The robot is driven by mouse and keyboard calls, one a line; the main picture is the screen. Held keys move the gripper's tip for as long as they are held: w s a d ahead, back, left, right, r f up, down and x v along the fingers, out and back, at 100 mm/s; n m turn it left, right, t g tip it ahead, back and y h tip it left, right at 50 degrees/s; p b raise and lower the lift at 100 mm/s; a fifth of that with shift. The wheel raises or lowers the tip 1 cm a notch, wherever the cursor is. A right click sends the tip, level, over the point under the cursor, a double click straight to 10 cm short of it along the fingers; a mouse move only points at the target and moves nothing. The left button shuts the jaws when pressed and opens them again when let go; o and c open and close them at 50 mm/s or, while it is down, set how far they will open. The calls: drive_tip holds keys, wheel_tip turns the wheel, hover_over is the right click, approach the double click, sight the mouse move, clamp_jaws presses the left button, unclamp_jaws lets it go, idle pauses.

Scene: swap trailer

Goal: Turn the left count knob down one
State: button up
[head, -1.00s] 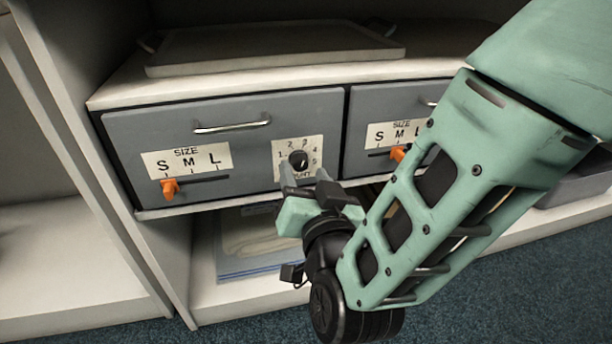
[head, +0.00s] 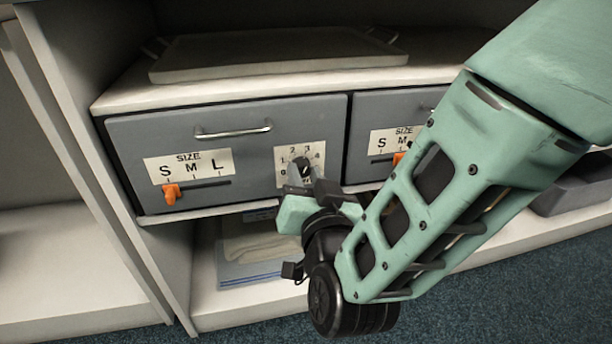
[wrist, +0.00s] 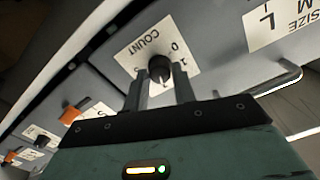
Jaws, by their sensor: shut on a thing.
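The left count knob (head: 303,165) is a small round black knob on a white dial plate (head: 286,155) marked with numbers, on the right part of the left grey drawer front. My gripper (head: 306,184) reaches it from below and in front, hiding the plate's lower part. In the wrist view the knob (wrist: 160,68) sits between the tips of my two fingers (wrist: 160,84), which are shut on it. The word COUNT and the numbers 0 and 1 show on the plate there. I cannot tell which number the knob points at.
An orange size slider (head: 171,194) sits at S on the same drawer, below a metal handle (head: 233,131). The right drawer (head: 368,112) has a similar slider, partly behind my arm. A flat tray (head: 275,55) lies on top. An open shelf is below.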

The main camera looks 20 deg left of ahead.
drive_tip(key=n+p, duration=0.3)
drive_tip(key=n, duration=0.1)
drive_tip(key=shift+r, duration=0.1)
drive_tip(key=shift+n+p, duration=1.5)
drive_tip(key=shift+n, duration=0.7)
drive_tip(key=shift+f, duration=0.2)
drive_tip(key=o, duration=1)
drive_tip(key=p+v, duration=0.4)
drive_tip(key=v, duration=1.3)
drive_tip(key=shift+s+d, duration=0.15)
drive_tip(key=shift+d, duration=0.1)
